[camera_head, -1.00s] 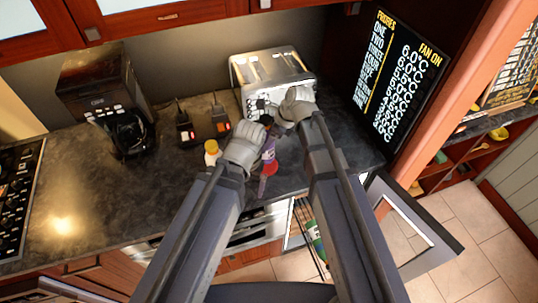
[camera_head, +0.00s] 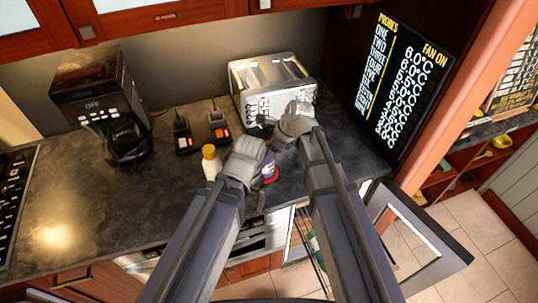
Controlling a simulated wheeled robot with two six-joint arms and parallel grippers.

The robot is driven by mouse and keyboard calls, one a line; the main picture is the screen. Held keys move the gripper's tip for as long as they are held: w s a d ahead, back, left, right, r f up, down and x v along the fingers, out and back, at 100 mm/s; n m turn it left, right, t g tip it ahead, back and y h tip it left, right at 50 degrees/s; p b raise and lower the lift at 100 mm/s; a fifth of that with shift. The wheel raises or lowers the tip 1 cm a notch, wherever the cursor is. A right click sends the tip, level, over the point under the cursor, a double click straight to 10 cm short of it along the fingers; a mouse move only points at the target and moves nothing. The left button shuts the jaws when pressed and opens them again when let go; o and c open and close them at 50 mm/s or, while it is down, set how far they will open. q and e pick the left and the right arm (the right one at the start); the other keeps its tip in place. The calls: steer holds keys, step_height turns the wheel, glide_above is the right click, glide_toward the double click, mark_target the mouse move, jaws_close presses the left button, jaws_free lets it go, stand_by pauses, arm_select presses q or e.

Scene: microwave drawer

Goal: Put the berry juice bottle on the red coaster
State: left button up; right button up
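A toaster (camera_head: 262,76) stands behind the grippers and a coffee machine (camera_head: 92,90) at the back left. A white bottle with a yellow cap (camera_head: 211,164) stands just left of my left gripper. The countertop (camera_head: 110,195) further left is clear.

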mark_target(265, 134)
steer(key=o, duration=0.3)
steer(key=shift+r, duration=0.15)
steer(key=p+v, duration=1.1)
steer(key=shift+s+d+r, duration=0.15)
steer(key=shift+d+r, duration=0.1)
steer(key=shift+r, duration=0.1)
